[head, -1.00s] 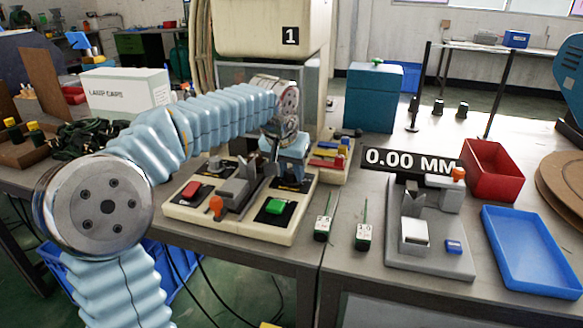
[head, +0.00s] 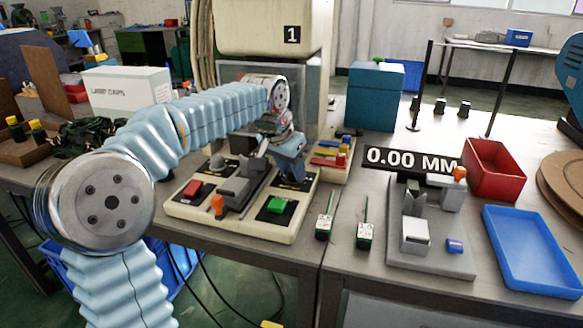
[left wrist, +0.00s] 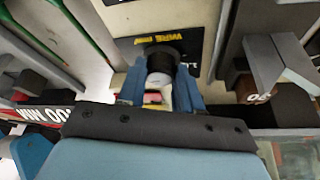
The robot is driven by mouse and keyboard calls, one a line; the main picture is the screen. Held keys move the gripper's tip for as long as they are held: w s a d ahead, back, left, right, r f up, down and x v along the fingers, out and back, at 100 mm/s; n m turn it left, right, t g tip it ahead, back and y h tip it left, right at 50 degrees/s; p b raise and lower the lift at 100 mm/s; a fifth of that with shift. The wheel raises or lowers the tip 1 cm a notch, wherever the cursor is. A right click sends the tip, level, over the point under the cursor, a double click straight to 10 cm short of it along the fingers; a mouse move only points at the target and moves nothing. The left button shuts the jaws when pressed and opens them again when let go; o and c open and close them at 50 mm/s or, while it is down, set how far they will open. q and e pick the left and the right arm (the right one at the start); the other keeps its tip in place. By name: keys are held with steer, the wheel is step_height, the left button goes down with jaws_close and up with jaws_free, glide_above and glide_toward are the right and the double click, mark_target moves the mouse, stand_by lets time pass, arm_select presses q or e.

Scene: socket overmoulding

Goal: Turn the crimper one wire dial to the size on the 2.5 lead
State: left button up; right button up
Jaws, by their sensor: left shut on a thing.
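Crimper one's cream base panel (head: 268,231) stands on the bench below the machine head marked 1 (head: 291,36). My left gripper (head: 292,170) reaches down over the far right part of that panel. In the left wrist view its two blue fingers (left wrist: 159,88) are shut on the sides of a round black dial with a pale top (left wrist: 160,62). The dial sits on a black plate lettered WIRE; its size marks are not readable. My right gripper is not visible.
The panel also bears a red button (head: 192,188), a green button (head: 277,205) and an orange knob (head: 217,203). A grey fixture (head: 430,255) with a 0.00 MM display, a blue tray (head: 533,287) and a red bin (head: 494,170) stand to the right.

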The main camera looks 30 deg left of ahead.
arm_select(q)
steer(key=o, duration=1)
steer(key=shift+o, duration=0.2)
steer(key=shift+r, duration=0.1)
steer(key=v, duration=1.3)
steer(key=shift+r, duration=0.3)
steer(key=shift+s, duration=0.1)
